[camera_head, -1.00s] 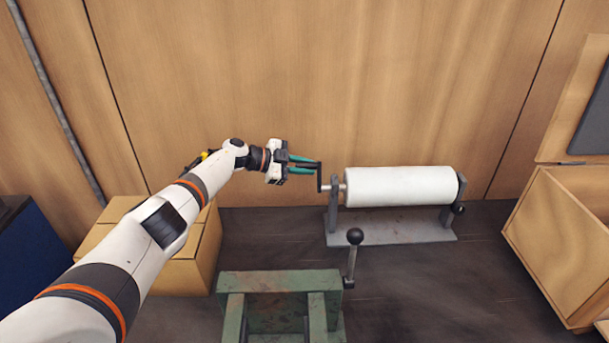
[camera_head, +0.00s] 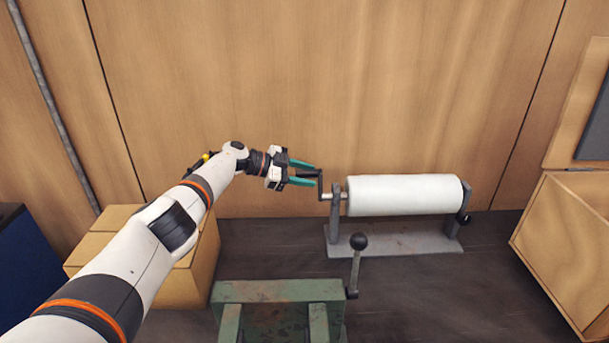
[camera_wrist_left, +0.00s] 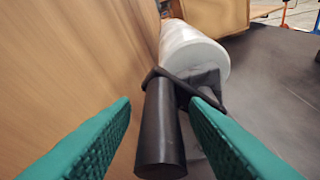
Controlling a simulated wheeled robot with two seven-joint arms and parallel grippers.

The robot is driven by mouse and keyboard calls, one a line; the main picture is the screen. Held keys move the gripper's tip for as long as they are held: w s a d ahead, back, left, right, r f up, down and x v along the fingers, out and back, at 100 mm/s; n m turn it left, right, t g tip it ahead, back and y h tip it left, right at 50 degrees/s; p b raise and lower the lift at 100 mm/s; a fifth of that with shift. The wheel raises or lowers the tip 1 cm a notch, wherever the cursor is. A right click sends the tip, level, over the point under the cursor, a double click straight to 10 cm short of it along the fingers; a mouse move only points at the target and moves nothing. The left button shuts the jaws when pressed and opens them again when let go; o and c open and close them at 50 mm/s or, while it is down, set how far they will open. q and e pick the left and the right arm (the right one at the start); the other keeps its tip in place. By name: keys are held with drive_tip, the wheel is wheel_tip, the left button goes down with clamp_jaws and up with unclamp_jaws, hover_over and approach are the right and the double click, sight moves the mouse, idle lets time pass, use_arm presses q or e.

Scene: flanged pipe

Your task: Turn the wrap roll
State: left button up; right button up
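The white wrap roll (camera_head: 405,195) lies level on a grey stand (camera_head: 395,243) near the back wall. Its dark crank arm (camera_head: 321,185) is at the left end and points up, leaning slightly left. The crank's handle (camera_wrist_left: 161,125) is a dark cylinder, seen from its end in the left wrist view. My left gripper (camera_head: 314,173) has its teal fingers apart on either side of the handle. In the left wrist view a gap shows between the handle and the left finger. The right finger is close to the handle. My right gripper is not in view.
A green metal frame (camera_head: 280,292) stands in front, with a black-knobbed lever (camera_head: 357,252) at its right. A cardboard box (camera_head: 197,278) is under my left arm. A wooden crate (camera_head: 560,235) stands at right. A wooden wall (camera_head: 250,80) rises behind the roll.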

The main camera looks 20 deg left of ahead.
use_arm(q)
drive_tip(key=shift+s+a+r, duration=0.2)
drive_tip(key=shift+s+a, duration=0.05)
drive_tip(key=shift+a, duration=0.2)
drive_tip(key=b+v, duration=0.1)
drive_tip(key=v, duration=1)
drive_tip(key=shift+b, duration=0.35)
